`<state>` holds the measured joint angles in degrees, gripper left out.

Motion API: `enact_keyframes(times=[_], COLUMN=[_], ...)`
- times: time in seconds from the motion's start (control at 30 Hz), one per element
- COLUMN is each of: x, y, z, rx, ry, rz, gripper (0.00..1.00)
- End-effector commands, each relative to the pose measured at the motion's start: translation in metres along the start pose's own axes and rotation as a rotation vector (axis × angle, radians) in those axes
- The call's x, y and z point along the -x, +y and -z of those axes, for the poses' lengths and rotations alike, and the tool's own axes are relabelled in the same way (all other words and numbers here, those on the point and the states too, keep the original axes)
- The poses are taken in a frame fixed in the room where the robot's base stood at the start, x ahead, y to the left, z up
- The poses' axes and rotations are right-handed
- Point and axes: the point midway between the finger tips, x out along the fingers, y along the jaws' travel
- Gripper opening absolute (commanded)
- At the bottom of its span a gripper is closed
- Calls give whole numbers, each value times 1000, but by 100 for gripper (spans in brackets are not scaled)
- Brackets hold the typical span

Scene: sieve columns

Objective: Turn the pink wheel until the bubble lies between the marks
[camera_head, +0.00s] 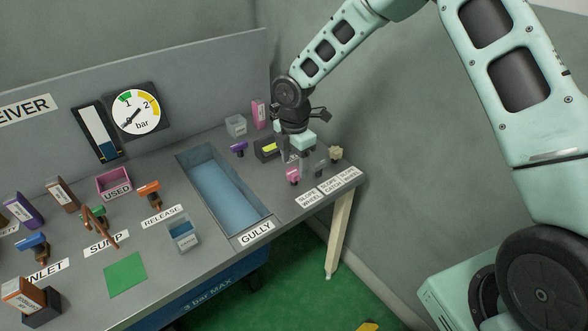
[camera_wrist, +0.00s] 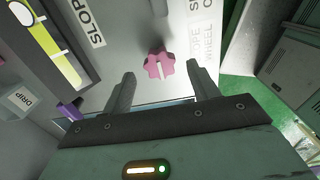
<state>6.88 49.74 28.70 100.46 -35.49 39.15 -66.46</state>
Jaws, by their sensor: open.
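My gripper (camera_head: 297,158) is open above the wheel. In the wrist view the wheel appears between and beyond the fingertips (camera_wrist: 160,76), with nothing held. The level's yellow-green vial (camera_wrist: 62,62) sits in a dark housing at the upper left of the wrist view; it also shows in the head view (camera_head: 269,148). A pale patch shows near its upper end; I cannot place the bubble surely against the marks.
A beige knob (camera_head: 335,153) and a grey knob (camera_head: 320,169) stand right of the wheel. A purple-handled valve (camera_head: 238,149) and the sunken gully (camera_head: 225,190) lie to the left. The bench edge and "SLOPE" labels are in front.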

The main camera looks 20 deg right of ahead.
Motion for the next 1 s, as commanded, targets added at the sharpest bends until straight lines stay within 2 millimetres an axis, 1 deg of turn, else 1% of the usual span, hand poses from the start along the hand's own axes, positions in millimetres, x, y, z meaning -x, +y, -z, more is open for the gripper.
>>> enact_keyframes(times=[0.03,0.2,0.53,0.57,0.6,0.67,0.7,0.73,1.0], x=[-8,-22,-25,-25,-25,-25,-24,-24,-24], y=[0,0,0,0,0,0,0,0,0], z=[1,0,0,0,0,0,0,0,0], rx=[1,0,0,0,0,0,0,0,-17], ry=[0,0,-1,-1,-1,-1,-1,-1,-1], rz=[2,0,0,0,0,0,0,0,0], gripper=[60,60,60,57,46,29,18,15,15])
